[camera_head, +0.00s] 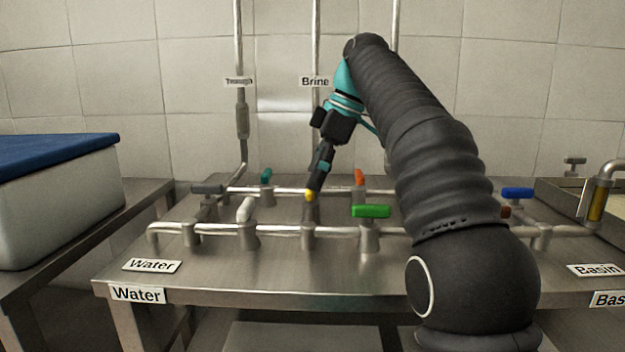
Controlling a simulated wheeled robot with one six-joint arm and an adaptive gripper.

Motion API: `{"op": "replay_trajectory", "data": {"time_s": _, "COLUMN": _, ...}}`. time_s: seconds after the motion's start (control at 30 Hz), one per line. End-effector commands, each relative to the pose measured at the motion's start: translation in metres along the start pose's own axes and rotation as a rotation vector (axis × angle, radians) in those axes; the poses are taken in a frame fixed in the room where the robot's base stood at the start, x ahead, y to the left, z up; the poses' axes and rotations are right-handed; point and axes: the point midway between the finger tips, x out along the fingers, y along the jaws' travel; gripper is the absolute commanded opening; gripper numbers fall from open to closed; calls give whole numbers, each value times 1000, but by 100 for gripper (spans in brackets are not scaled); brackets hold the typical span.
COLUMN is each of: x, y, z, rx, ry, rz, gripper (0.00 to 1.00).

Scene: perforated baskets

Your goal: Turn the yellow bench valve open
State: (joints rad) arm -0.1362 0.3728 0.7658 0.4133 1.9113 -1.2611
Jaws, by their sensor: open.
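The yellow valve handle (310,195) shows as a small patch on top of its metal valve body (310,228) on the front pipe of the steel bench. Most of the handle is hidden or seen end-on, so its direction is hard to tell. My gripper (315,187) points down at the yellow handle from above. Its fingertips are at or right beside the handle; I cannot tell whether they touch it. The gripper is open, though its fingers overlap in this view.
A green handle (370,211) is close on the right, a white handle (246,209) on the left. Teal (266,175) and orange (359,177) handles stand behind, with vertical pipes at the wall. A blue-lidded box (55,200) is at far left. The bench front (270,275) is clear.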

Motion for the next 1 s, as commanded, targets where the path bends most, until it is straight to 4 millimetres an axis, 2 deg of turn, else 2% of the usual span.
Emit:
{"op": "replay_trajectory", "data": {"time_s": 0.03, "x": -4, "y": 1, "z": 13, "rx": 7, "ry": -1, "rz": 1, "gripper": 92}}
{"op": "replay_trajectory", "data": {"time_s": 0.2, "x": -18, "y": 0, "z": 46, "rx": 8, "ry": 0, "rz": 1, "gripper": 92}}
{"op": "replay_trajectory", "data": {"time_s": 0.5, "x": -38, "y": 0, "z": 94, "rx": 5, "ry": -1, "rz": 0, "gripper": 92}}
{"op": "replay_trajectory", "data": {"time_s": 0.7, "x": -44, "y": 0, "z": 108, "rx": 3, "ry": -1, "rz": -1, "gripper": 92}}
{"op": "replay_trajectory", "data": {"time_s": 1.0, "x": -44, "y": 0, "z": 109, "rx": 2, "ry": -1, "rz": -1, "gripper": 92}}
